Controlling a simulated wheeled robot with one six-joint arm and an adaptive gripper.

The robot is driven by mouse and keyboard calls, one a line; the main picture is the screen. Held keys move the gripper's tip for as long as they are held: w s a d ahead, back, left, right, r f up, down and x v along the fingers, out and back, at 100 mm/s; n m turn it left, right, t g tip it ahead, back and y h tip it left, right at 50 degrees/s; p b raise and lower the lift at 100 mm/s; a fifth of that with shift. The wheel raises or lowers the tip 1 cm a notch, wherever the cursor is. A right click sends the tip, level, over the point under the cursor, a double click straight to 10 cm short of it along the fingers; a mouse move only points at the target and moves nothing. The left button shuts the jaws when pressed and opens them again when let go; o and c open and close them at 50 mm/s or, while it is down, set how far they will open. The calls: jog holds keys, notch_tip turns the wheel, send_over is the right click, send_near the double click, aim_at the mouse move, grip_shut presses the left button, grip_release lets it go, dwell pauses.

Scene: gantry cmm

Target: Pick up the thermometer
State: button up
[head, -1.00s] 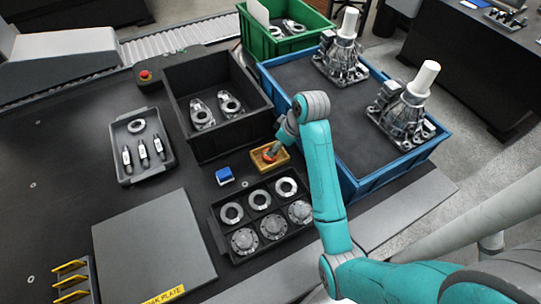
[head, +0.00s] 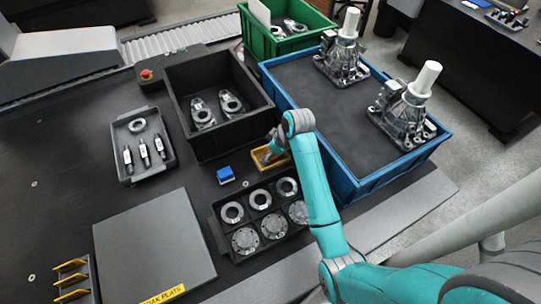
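I cannot clearly make out a thermometer. A small orange tray (head: 285,161) sits on the dark table between the black bin and the six-pocket tray. My gripper (head: 268,157) is at this tray, pointing down at its left part and covering much of its inside. Its fingers are too small and dark to tell whether they are open or hold anything. A small blue box (head: 225,174) with a light edge lies on the table just left of the orange tray.
A black bin (head: 190,128) with metal parts stands behind the orange tray. A blue crate (head: 375,185) with two castings is to the right. A black tray (head: 222,225) of rings and flanges is in front. A grey tray (head: 165,170) with probe-like parts is at left.

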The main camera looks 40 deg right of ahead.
jog(key=c, duration=1)
jog(key=shift+o, duration=0.2)
